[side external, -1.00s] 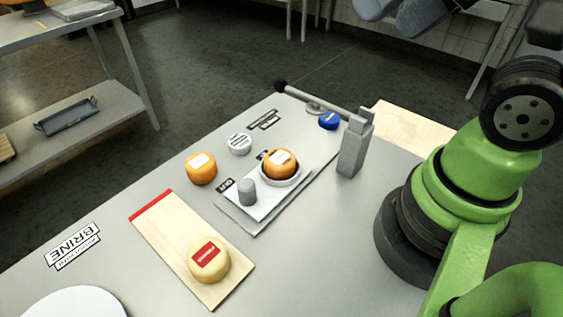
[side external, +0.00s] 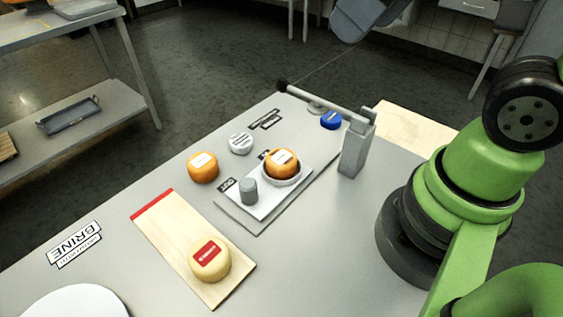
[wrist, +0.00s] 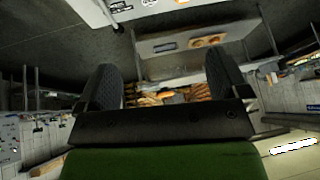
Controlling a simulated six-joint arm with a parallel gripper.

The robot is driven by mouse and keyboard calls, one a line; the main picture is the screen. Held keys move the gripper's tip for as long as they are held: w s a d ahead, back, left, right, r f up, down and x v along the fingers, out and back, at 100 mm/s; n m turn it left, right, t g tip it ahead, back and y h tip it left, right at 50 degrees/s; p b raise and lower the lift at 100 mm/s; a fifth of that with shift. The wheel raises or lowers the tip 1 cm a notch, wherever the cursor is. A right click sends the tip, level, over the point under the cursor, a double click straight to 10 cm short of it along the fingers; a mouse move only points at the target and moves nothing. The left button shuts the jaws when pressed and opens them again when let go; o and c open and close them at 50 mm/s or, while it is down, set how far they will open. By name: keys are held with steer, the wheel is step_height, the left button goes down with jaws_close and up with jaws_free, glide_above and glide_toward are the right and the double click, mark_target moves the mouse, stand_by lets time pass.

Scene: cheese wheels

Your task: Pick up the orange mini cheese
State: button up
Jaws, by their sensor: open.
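A small orange cheese (side external: 203,167) with a white label sits on the grey table, left of centre in the side view. Another orange cheese (side external: 281,161) with a white label sits in a white bowl (side external: 294,181) on a grey scale-like platform (side external: 262,222). My gripper (wrist: 164,82) shows in the wrist view with two dark fingers wide apart and nothing between them. In the side view, a grey part, apparently one finger, shows at the top edge, high and away from both cheeses. The wrist view shows neither cheese clearly.
A yellow cheese (side external: 210,260) lies on a wooden board (side external: 157,222). A grey post (side external: 356,150) with a long lever stands right of the platform. A white cheese (side external: 240,143), a blue one (side external: 331,120) and a grey cylinder (side external: 248,191) are nearby.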

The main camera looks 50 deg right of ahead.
steer(key=w+f+n+g, duration=0.2)
steer(key=w+f+n, duration=0.15)
steer(key=n, duration=0.35)
steer(key=n+g+h, duration=0.2)
steer(key=n+g, duration=0.2)
steer(key=n, duration=1.2)
glide_above(282, 156)
steer(key=f, duration=1.7)
steer(key=shift+s+d, duration=0.15)
steer(key=shift+d, duration=0.15)
steer(key=shift+w+a+f, duration=0.1)
steer(key=shift+a+f, duration=0.1)
steer(key=shift+f, duration=1.4)
steer(key=shift+w+a+f, duration=0.1)
steer(key=shift+a+f, duration=0.05)
steer(key=shift+f, duration=1.4)
steer(key=c, duration=1)
steer(key=shift+c, duration=0.2)
steer(key=shift+r, duration=0.1)
